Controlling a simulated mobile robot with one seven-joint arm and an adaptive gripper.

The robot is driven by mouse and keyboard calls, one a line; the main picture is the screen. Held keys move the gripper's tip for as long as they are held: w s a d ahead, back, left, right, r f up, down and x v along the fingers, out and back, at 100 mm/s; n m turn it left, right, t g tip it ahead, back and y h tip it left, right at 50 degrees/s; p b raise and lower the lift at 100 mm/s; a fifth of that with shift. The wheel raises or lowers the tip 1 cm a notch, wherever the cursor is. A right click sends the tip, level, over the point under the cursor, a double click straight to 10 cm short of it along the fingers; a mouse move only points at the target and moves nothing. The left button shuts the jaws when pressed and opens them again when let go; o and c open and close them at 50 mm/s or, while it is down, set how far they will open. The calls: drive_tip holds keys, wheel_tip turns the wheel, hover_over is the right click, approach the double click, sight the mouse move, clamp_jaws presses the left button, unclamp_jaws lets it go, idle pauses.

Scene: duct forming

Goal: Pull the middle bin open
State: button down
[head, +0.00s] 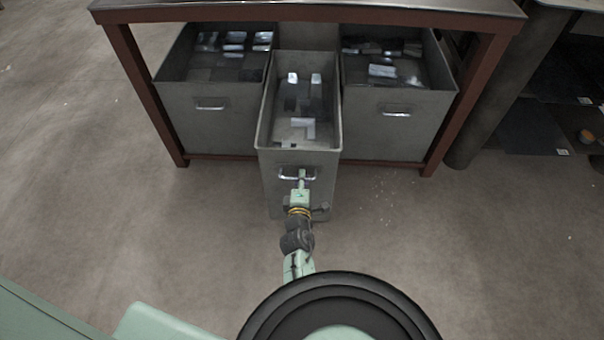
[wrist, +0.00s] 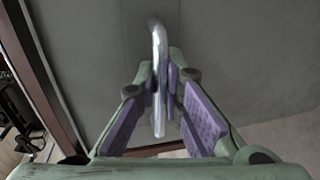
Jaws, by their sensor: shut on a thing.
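The middle bin (head: 265,130) is a narrow grey metal bin under the bench. It stands out in front of the two bins beside it. Its bar handle (head: 284,176) is on the front face, and pieces of sheet metal lie inside. My gripper (head: 301,176) is at this handle. In the wrist view the shiny handle (wrist: 158,60) stands between the purple pads of my gripper (wrist: 160,105), which is shut on it. The bin's front face (wrist: 230,60) fills much of the wrist view behind it.
A left bin (head: 212,125) and a right bin (head: 394,125) stand under the bench (head: 300,14), each with metal scraps. A red-brown leg (head: 470,100) and a dark post (head: 490,110) stand at right.

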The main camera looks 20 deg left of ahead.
drive_tip(key=shift+v, duration=0.85)
drive_tip(key=shift+f, duration=0.2)
drive_tip(key=c, duration=1.7)
unclamp_jaws()
